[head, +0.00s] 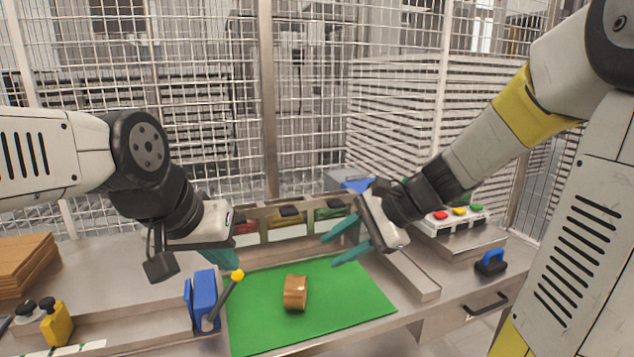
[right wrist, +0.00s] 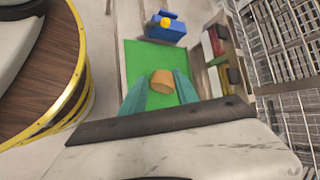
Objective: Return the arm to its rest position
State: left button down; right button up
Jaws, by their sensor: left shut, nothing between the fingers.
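My left gripper (head: 226,262) hangs behind the blue block in the head view, its teal fingers together and empty, partly hidden by its own wrist. My right gripper (head: 338,246) is at the right of the green mat, its two teal fingers spread apart and pointing left. In the right wrist view the right gripper (right wrist: 160,88) shows open. A copper-coloured cylinder (head: 295,292) lies on the green mat (head: 345,305), apart from both grippers in the head view. In the right wrist view the cylinder (right wrist: 162,81) appears between the fingertips, beyond them.
A blue block (head: 204,294) with a yellow-tipped stick stands at the mat's left. Bins (head: 283,225) line the back. A button panel (head: 455,217) and a blue-handled item (head: 490,262) are at the right. Brown boards (head: 25,262) lie far left. Wire fencing stands behind.

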jog(key=s+d+r+n+t+h, duration=0.3)
jog(key=s+d+n+h, duration=0.4)
jog(key=s+d+n, duration=0.3)
jog(key=shift+s+r+n+t, duration=0.15)
jog(key=shift+r+n+t, duration=0.15)
jog(key=shift+r+n, duration=0.5)
